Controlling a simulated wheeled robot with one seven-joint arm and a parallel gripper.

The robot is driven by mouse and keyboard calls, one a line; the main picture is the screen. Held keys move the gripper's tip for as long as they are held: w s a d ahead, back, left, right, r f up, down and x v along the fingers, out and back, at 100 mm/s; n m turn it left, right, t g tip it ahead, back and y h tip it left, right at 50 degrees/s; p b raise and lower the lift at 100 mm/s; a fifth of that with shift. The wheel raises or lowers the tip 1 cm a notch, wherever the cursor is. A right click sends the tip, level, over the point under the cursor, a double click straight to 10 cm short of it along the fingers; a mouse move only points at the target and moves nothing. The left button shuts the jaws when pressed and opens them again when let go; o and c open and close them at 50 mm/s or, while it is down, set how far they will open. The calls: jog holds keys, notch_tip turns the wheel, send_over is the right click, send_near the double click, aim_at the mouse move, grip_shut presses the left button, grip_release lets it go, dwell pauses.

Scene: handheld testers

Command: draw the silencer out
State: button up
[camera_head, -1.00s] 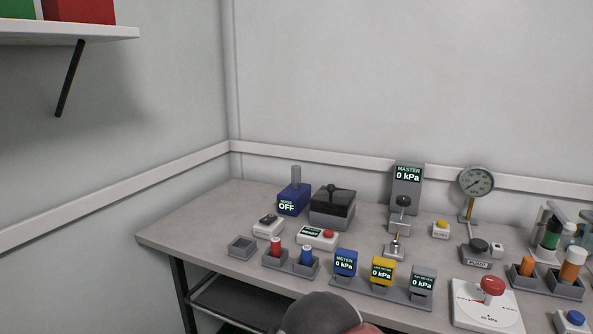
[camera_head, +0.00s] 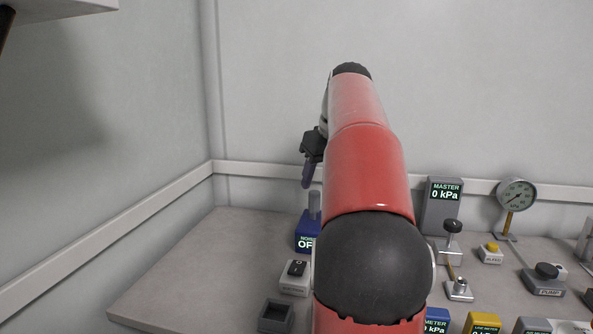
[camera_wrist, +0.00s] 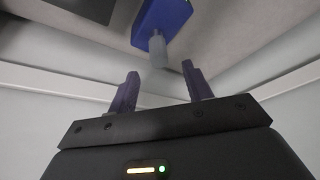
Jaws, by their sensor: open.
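The silencer appears to be the grey upright cylinder (camera_head: 314,205) on top of the blue box (camera_head: 305,232), whose partly covered screen shows a word starting with NO and OF. In the wrist view the same cylinder (camera_wrist: 157,50) sticks out of the blue box (camera_wrist: 163,16) toward my gripper, between the lines of the two fingers. My gripper (camera_head: 307,175) points down above the cylinder, just over its top. In the wrist view my gripper (camera_wrist: 159,76) is open, its purple fingers apart with nothing between them. The cylinder is not held.
My red arm hides the middle of the table. A white switch box (camera_head: 295,278) and an empty grey holder (camera_head: 276,317) stand in front of the blue box. The master meter (camera_head: 441,205) and gauge (camera_head: 516,195) stand to the right. The table's left side (camera_head: 215,250) is clear.

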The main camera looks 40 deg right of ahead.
aim_at(315, 192)
jog(key=b+x, duration=0.1)
jog(key=x, duration=0.6)
jog(key=shift+w+f, duration=0.15)
jog(key=shift+f, duration=0.15)
grip_shut()
